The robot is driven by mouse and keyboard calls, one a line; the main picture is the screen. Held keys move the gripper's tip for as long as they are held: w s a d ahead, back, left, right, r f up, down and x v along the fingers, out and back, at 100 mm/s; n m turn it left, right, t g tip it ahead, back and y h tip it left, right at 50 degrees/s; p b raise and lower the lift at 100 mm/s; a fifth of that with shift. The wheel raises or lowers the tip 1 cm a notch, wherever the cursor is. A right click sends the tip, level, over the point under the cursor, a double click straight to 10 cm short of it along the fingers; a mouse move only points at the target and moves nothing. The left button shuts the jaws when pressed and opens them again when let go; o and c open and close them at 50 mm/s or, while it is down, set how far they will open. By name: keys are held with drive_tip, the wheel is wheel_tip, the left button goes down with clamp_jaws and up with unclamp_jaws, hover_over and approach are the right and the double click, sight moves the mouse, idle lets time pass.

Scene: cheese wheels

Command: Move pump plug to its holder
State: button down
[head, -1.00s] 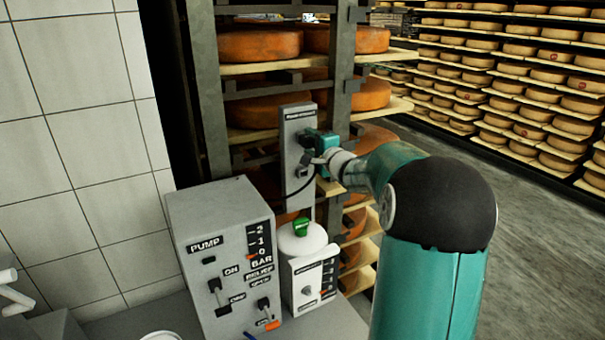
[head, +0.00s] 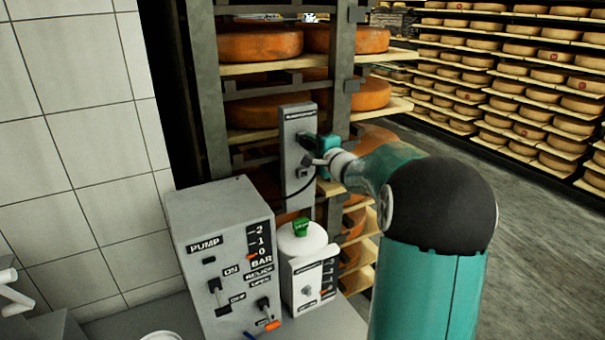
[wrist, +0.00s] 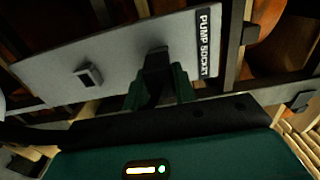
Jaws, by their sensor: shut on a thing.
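My gripper (head: 314,152) is at the upright grey panel (head: 299,190) behind the pump box. It is shut on the dark pump plug (wrist: 157,72), which sits between its green fingers in the wrist view. The plug is against or just in front of the panel, near its "PUMP SOCKET" label (wrist: 204,42). I cannot tell whether it is seated in the socket, as the fingers and plug hide that spot. A small square fitting (wrist: 88,76) is on the same panel, below the plug in the head view (head: 303,173); whether it is the holder is unclear.
The grey pump box (head: 225,235) with switches stands on the bench at front left. A white vessel with a green cap (head: 301,227) and a small control box (head: 314,275) stand right of it. Cheese shelves (head: 265,70) are close behind the panel.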

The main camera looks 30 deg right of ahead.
sight(313, 145)
drive_tip(key=shift+s, duration=1)
drive_tip(key=shift+s, duration=0.1)
drive_tip(key=shift+s+a, duration=0.1)
drive_tip(key=shift+s, duration=0.65)
drive_tip(key=s, duration=0.3)
idle(0.4)
